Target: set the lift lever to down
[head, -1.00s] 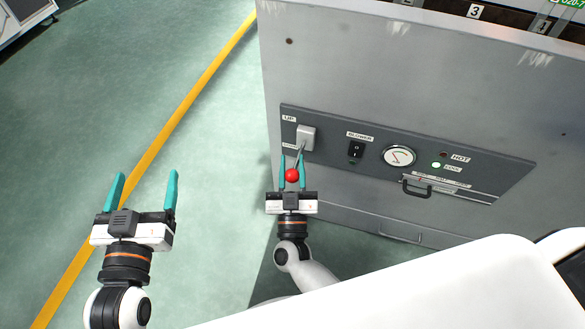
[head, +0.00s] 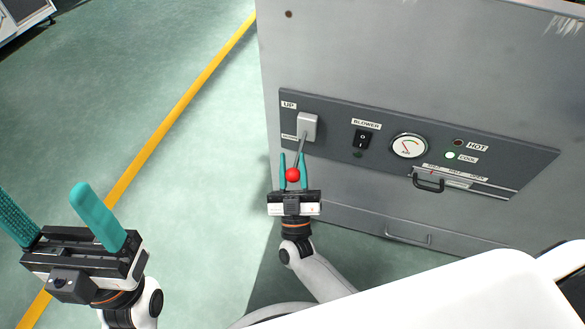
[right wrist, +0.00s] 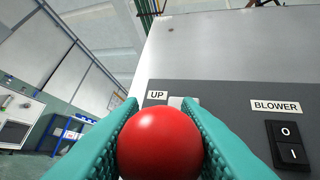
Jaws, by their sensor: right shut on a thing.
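The lift lever has a grey mount (head: 308,126), a thin rod and a red ball knob (head: 293,175). It sits at the left end of a dark panel. The lever leans out from the mount toward me. My right gripper (head: 293,158) is shut on the red knob, one teal finger on each side. In the right wrist view the knob (right wrist: 160,143) sits between the fingers and hides most of the lever. An UP label (head: 289,105) is above the mount; the small lower label is unreadable. My left gripper (head: 45,205) is open and empty at the lower left.
Open green floor with a yellow line (head: 185,101) lies to the left.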

